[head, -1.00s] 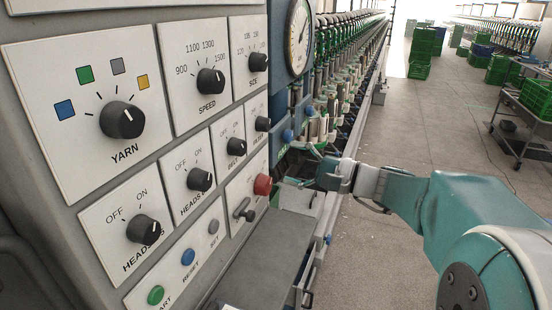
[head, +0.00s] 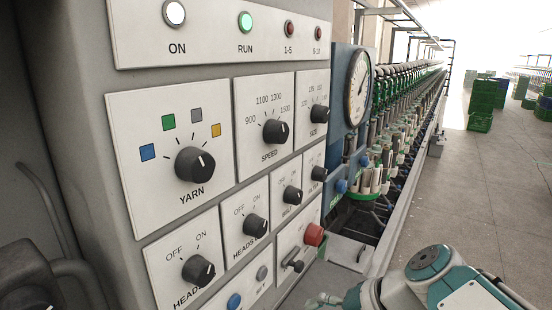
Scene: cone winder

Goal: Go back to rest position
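My arm is folded at the lower right, in front of the machine. My gripper (head: 324,300) shows only in part at the bottom edge, below the red button (head: 314,235). The rest of it is cut off, so I cannot tell whether it is open or shut. No held object shows. It appears apart from the control panel (head: 140,225). The panel carries the YARN knob (head: 195,165), the SPEED knob (head: 275,131) and several smaller black knobs.
Above the knobs, the white ON lamp (head: 174,13) and green RUN lamp (head: 245,22) are lit. A round gauge (head: 358,88) and the long row of winding heads (head: 405,115) stand behind the panel. Green crates (head: 480,108) stand far back. The grey floor (head: 480,190) at right is open.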

